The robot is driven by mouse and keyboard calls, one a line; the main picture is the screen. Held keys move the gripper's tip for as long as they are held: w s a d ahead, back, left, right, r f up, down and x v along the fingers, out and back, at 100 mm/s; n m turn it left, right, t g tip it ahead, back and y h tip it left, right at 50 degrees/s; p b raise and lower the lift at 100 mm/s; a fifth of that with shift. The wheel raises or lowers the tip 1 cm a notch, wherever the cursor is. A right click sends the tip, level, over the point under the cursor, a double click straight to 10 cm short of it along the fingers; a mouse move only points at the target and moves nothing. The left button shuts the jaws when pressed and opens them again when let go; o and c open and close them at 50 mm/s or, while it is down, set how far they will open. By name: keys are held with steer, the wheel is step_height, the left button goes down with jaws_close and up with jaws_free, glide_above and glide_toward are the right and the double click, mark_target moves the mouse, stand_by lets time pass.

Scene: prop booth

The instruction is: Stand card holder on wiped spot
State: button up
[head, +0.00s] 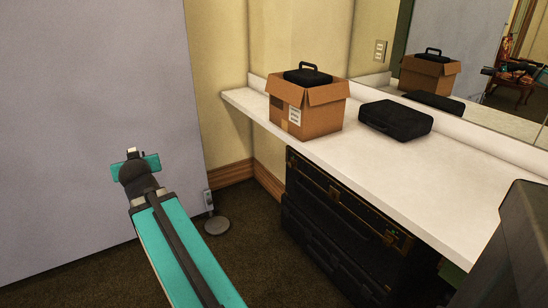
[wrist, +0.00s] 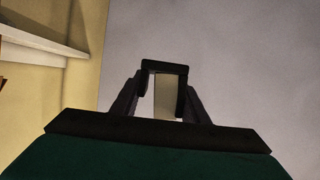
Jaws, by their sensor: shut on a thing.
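My gripper (head: 134,153) is raised at the left in the head view, in front of the grey panel and well apart from the white counter (head: 400,168). In the wrist view the jaws (wrist: 163,95) are shut on a small upright thing with a pale face and dark edges, which looks to be the card holder (wrist: 166,97). In the head view it is too small to make out clearly. No wiped spot can be told apart on the counter.
An open cardboard box (head: 306,115) with a black case (head: 308,76) in it stands on the counter. Another black case (head: 396,119) lies to its right. Dark trunks (head: 335,225) stand beneath. A mirror (head: 475,70) backs the counter. The counter's front stretch is bare.

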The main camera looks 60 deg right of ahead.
steer(key=s+d+f+m+g+h+b, duration=0.1)
steer(key=s+d+m+g+h+b, duration=0.2)
steer(key=s+d, duration=1.15)
steer(key=s+d+f+m+g+h, duration=0.1)
steer(key=s+d+m+g+h, duration=0.35)
steer(key=s+d, duration=1)
steer(key=s+d+m+g+y+b, duration=0.1)
steer(key=s+d+m+g, duration=0.1)
steer(key=s, duration=1)
steer(key=s+d+m+g+y, duration=0.1)
steer(key=s+d+m+g, duration=0.2)
steer(key=s, duration=1)
steer(key=s+d+m+g+y+b, duration=0.1)
steer(key=s+m+g, duration=0.3)
steer(key=s, duration=0.8)
steer(key=shift+s+d+f+m+g+b, duration=0.1)
steer(key=shift+s+d+m+g+b, duration=0.1)
steer(key=shift+d+g, duration=0.25)
steer(key=shift+s+d+f+m+g+b, duration=0.1)
steer(key=shift+s+d+m+g+b, duration=0.1)
steer(key=shift+d+g, duration=0.15)
steer(key=shift+w+d+r+p, duration=0.2)
steer(key=shift+d+p, duration=0.25)
steer(key=shift+p, duration=1.15)
steer(key=d+p, duration=0.1)
steer(key=p, duration=0.7)
steer(key=shift+w+d+f, duration=0.1)
steer(key=shift+w+d, duration=0.15)
steer(key=shift+d, duration=0.1)
